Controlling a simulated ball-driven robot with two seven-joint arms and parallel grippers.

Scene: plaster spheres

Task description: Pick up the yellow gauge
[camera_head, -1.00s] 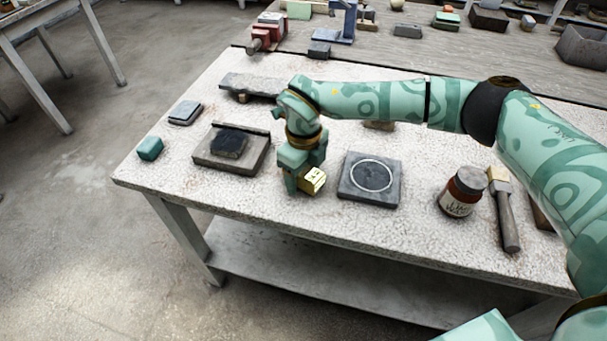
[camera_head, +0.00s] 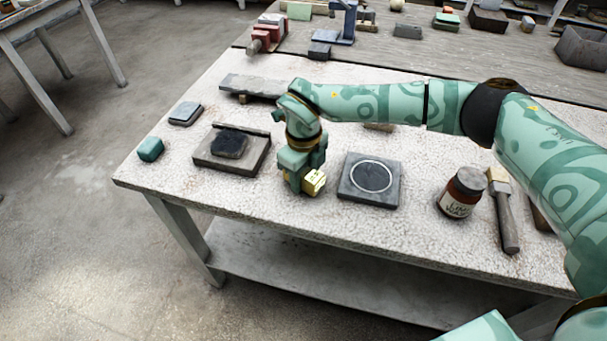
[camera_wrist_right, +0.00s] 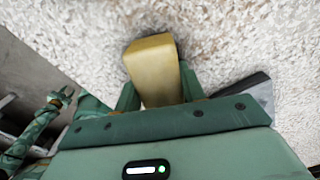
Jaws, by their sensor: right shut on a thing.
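The yellow gauge (camera_head: 314,182) is a small yellow block on the pale speckled table, between the two grey plates. My right gripper (camera_head: 303,183) points down at it and is shut on it. In the right wrist view the gauge (camera_wrist_right: 156,75) sits between the two green fingers of my right gripper (camera_wrist_right: 158,95), its far end reaching past them. I cannot tell whether it touches the tabletop. A small green gripper, seemingly my left one (camera_wrist_right: 62,95), shows at the left of the wrist view; its jaws are too small to judge.
A grey plate with a dark block (camera_head: 232,148) lies left of the gripper. A dark plate with a ring (camera_head: 370,180) lies close on its right. The table's front edge is near.

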